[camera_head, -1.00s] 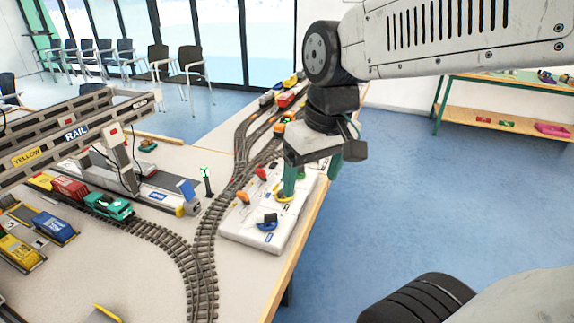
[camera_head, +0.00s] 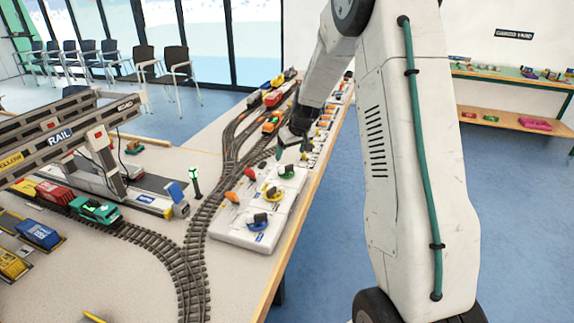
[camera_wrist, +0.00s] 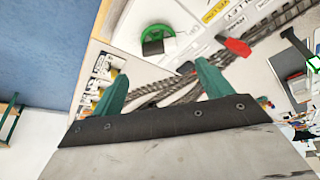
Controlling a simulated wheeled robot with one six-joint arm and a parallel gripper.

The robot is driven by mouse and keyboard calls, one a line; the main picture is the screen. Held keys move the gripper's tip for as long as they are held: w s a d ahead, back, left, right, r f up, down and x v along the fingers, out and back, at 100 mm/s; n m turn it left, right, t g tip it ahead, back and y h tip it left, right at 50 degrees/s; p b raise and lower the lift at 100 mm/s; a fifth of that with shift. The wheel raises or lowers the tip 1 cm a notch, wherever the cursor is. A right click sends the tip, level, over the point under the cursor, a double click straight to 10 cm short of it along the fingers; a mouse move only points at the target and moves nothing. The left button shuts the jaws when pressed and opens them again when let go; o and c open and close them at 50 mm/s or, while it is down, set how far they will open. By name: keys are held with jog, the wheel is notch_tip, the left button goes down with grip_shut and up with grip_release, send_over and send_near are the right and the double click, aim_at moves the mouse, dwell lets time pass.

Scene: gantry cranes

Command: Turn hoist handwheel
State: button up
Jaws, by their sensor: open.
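A white control panel (camera_head: 230,232) lies along the table's right edge. It carries a blue handwheel (camera_head: 256,225), a yellow handwheel (camera_head: 271,195) and a green handwheel (camera_head: 286,172), each with a dark knob. I cannot tell from the labels which one is the hoist handwheel. My gripper (camera_head: 292,150) is open and empty, near the far side of the green handwheel. In the wrist view my gripper (camera_wrist: 160,76) has its two teal fingers apart, with the green handwheel (camera_wrist: 158,40) in front of the gap between them. No finger visibly touches it.
Orange and red levers (camera_head: 250,174) stand beside the handwheels; a red lever (camera_wrist: 236,46) shows in the wrist view. Toy rail track (camera_head: 203,225) runs close left of the panel. A small signal post (camera_head: 195,183) and the grey gantry crane (camera_head: 60,142) stand farther left.

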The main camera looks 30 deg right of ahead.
aim_at(286, 166)
jog(key=x, duration=0.7)
jog(key=shift+w+f, duration=0.15)
jog(key=shift+f, duration=0.25)
jog(key=c, duration=1)
